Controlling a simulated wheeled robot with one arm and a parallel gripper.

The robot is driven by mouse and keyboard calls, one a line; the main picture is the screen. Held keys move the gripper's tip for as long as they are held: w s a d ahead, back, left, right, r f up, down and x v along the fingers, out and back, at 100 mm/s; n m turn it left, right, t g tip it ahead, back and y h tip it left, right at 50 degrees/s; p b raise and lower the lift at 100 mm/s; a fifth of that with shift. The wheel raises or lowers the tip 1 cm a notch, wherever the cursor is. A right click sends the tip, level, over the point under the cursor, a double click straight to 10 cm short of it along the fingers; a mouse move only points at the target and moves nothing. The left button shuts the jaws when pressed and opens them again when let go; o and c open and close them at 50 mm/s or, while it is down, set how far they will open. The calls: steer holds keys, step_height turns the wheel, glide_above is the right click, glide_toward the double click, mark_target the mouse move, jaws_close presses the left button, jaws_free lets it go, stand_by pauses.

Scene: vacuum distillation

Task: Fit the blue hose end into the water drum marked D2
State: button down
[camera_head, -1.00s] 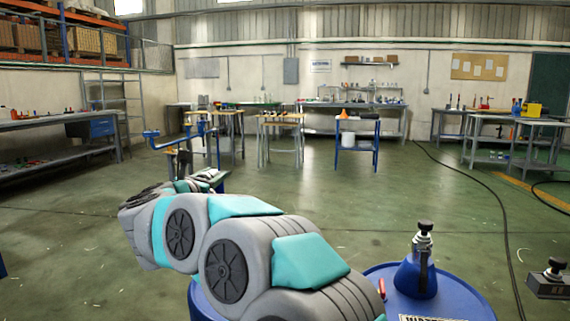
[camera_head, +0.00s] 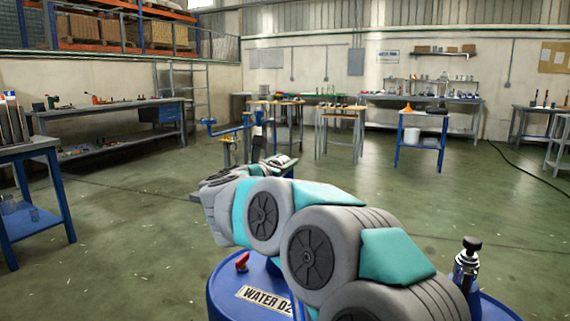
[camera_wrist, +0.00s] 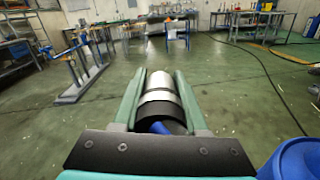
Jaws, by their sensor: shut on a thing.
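The hose end (camera_wrist: 158,98) is a black and silver cylinder with a blue part at its near end. My gripper (camera_wrist: 160,76) is shut on it, with one green finger along each side, and it points out over open floor. The blue water drum D2 (camera_head: 225,292) stands at the bottom of the head view, left of and partly behind my arm. Its label reads WATER D2, and a red fitting (camera_head: 242,262) sits on its top. The hose end is apart from the drum. My arm hides much of the drum top.
Another blue drum (camera_head: 497,308) with a black-topped metal fitting (camera_head: 467,262) stands to the right of my arm. A blue table (camera_head: 30,150) is at the left edge. A blue-armed stand (camera_head: 228,130) is ahead.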

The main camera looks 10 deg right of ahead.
steer(key=shift+s+f+b, duration=0.1)
steer(key=shift+s+b, duration=0.05)
steer(key=shift+b, duration=0.4)
step_height(320, 180, down, 6)
steer(key=b, duration=0.6)
steer(key=shift+r, duration=0.25)
steer(key=shift+b, duration=1.65)
stand_by(0.8)
steer(key=shift+f+b, duration=2.3)
steer(key=shift+b, duration=0.3)
steer(key=shift+c, duration=1.8)
jaws_free()
steer(key=shift+v, duration=3.95)
